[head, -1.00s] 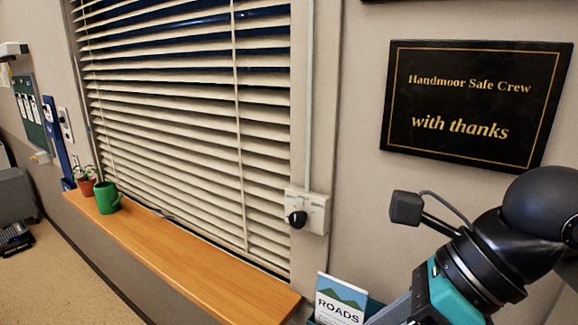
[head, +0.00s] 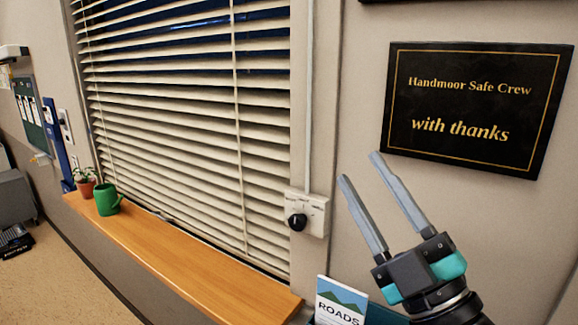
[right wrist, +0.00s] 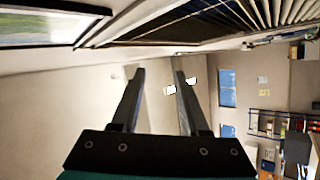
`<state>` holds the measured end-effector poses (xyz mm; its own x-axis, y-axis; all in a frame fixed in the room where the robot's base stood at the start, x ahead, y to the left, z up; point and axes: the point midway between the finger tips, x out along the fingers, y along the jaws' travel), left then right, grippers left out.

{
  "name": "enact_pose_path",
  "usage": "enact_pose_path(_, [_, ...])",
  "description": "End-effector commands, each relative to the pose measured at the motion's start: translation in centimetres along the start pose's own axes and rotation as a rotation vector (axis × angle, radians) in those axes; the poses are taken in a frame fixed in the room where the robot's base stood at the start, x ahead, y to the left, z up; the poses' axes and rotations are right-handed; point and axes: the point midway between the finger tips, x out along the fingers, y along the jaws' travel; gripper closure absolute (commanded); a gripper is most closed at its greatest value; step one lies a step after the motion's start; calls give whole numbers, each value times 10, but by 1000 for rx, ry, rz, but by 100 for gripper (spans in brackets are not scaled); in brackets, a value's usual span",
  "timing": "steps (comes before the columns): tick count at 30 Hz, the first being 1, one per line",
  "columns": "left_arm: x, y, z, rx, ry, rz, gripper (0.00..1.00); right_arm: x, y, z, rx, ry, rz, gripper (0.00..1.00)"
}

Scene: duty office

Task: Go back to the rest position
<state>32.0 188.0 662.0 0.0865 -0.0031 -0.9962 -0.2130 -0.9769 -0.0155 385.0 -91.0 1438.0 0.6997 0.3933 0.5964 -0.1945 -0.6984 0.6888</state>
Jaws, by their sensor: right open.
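My right gripper (head: 373,208) is in the lower right of the head view, its two long grey fingers spread apart and pointing up and to the left. Nothing is between the fingers. It is in front of the bare wall, right of the dial switch and below the black plaque. In the right wrist view the gripper (right wrist: 158,100) also shows open and empty, with the room beyond it. My left gripper is not in view.
A black plaque (head: 475,105) hangs on the wall. A dial switch (head: 307,213) sits beside the blinds (head: 180,110). A wooden sill (head: 200,262) holds a green mug (head: 107,201) and a potted plant (head: 85,187). A ROADS booklet (head: 340,302) stands below my right gripper.

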Motion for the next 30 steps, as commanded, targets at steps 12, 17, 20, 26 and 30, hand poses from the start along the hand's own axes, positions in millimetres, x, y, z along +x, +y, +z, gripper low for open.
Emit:
enact_pose_path(12, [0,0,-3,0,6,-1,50,-172,-108,158,450,-1068,-171,55])
enact_pose_path(17, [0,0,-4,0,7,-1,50,-266,-156,157,584,-1424,-314,55])
enact_pose_path(20, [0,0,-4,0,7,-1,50,-314,-176,142,648,-1597,-405,55])
enact_pose_path(26, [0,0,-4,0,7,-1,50,-391,-202,99,757,-1876,-582,55])
enact_pose_path(30, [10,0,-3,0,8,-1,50,-418,-231,109,767,-1927,-622,55])
